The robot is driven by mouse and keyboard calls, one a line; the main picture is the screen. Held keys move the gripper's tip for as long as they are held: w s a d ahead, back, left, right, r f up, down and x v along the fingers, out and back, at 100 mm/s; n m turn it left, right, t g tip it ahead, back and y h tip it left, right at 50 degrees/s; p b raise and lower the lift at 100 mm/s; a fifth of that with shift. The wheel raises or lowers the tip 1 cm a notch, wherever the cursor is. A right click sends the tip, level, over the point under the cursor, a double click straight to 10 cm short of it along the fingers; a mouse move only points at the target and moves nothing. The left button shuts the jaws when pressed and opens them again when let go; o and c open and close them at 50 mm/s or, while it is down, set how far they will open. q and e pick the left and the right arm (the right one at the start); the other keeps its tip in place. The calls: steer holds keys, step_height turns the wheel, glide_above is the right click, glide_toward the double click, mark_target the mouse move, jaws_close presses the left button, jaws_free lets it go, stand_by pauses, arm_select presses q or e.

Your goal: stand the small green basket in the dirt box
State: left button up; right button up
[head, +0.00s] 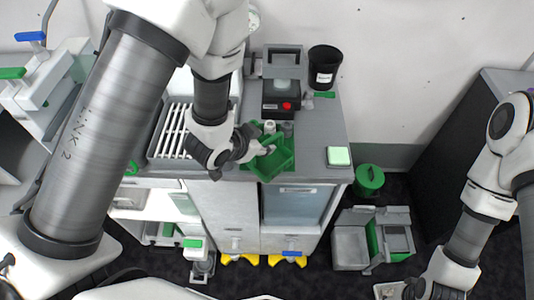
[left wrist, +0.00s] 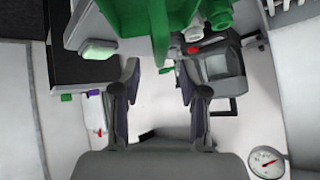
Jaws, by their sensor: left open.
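The small green basket (head: 283,163) is at the front edge of the grey cabinet top. My left gripper (head: 266,149) is at the basket's near left side. In the left wrist view the gripper (left wrist: 158,72) is open, and a wall of the green basket (left wrist: 160,28) reaches down to the gap between its fingertips. I cannot tell whether the fingers touch it. A grey box with green parts (head: 350,246) stands on the floor at the right; I cannot tell whether it is the dirt box. My right gripper (head: 416,289) is at the bottom edge, partly cut off.
Small grey-green cylinders (head: 270,127) stand right behind the basket. A black device with a red button (head: 281,98) and a black cup (head: 323,68) are farther back. A pale green pad (head: 338,155) lies on the cabinet top to the right. A green lidded bin (head: 369,180) is on the floor.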

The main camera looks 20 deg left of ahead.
mark_target(268, 141)
arm_select(q)
steer(key=p+x, duration=0.1)
steer(key=x, duration=0.4)
jaws_close()
steer(key=shift+r, duration=0.1)
